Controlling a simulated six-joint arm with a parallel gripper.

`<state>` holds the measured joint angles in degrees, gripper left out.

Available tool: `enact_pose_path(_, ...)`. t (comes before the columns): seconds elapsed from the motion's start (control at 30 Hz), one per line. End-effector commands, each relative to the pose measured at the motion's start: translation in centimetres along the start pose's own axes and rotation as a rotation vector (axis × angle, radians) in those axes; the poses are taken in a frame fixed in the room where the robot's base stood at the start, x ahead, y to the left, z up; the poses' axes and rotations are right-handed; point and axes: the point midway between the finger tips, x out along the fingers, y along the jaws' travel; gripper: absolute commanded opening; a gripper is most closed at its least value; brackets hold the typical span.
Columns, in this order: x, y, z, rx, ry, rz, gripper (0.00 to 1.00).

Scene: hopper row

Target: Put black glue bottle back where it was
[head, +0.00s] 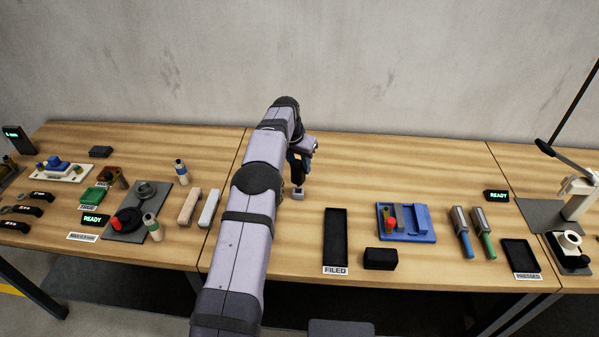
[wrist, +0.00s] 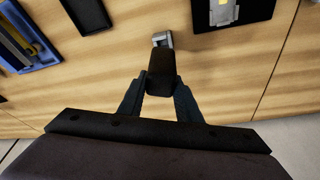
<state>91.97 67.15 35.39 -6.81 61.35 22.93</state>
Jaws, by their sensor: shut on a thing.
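My gripper (wrist: 160,90) is shut on a dark, blocky thing (wrist: 162,70) in the wrist view. It looks like the black glue bottle, but no label or cap shows clearly. A small grey piece (wrist: 162,40) shows at its far end; I cannot tell whether it is part of the held thing or stands beneath it. In the head view my gripper (head: 297,178) points down over the middle table, with the grey piece (head: 298,193) just below the fingers. My arm hides part of the table there.
A black tray (head: 335,240) marked FILED, a black block (head: 380,259) and a blue tray (head: 428,236) lie to the right. A pale block (head: 209,208) and a blue-and-white bottle (head: 181,172) stand left. Bare wood lies right of my gripper. The wrist view shows another dark tray (wrist: 262,11).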

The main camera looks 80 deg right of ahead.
Motion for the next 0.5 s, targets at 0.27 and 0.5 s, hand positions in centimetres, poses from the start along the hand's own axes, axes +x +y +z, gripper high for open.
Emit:
enact_pose_path(0.27,2.8,0.0,1.0,0.000,-0.003,0.001,0.06)
enact_pose_path(0.5,3.2,0.0,1.0,0.000,0.000,0.000,0.06)
